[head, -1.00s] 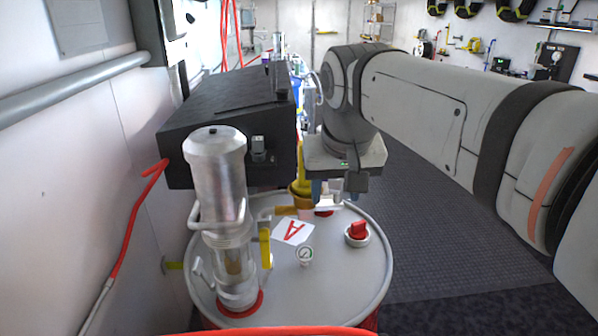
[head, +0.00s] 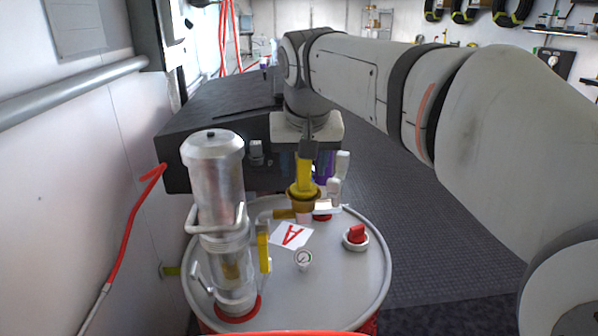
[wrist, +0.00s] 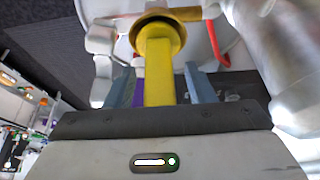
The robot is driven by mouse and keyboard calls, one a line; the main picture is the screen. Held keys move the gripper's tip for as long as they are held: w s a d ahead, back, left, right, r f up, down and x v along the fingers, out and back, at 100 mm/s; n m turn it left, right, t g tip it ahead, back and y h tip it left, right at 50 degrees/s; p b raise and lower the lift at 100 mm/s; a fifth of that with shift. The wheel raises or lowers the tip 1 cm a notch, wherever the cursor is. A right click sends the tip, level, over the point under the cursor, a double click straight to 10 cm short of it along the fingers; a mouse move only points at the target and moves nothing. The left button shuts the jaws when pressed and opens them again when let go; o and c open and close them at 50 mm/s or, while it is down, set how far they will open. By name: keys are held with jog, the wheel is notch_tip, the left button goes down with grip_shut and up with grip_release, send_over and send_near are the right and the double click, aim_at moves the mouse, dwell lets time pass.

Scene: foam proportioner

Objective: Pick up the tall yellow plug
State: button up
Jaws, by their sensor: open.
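The tall yellow plug (head: 304,178) stands upright in a gold-brown fitting (head: 303,200) at the back of the drum lid. In the wrist view, the plug (wrist: 159,80) is a long yellow shaft with a round collar at its far end. My gripper (head: 305,160) is over the plug, pointing down. In the wrist view my gripper (wrist: 164,86) is open, with one blue-grey finger on each side of the shaft. Gaps show between shaft and fingers, so it does not appear gripped. The head view partly hides the fingers.
The grey drum lid (head: 335,285) also holds a tall metal-and-glass cylinder (head: 215,190), a yellow lever (head: 264,248), a gauge (head: 303,259) and a red knob (head: 356,235). A black box (head: 225,110) stands behind. White fittings (head: 335,188) are close right of the plug.

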jog(key=shift+w+f, duration=0.2)
jog(key=shift+f, duration=0.3)
jog(key=c, duration=1.1)
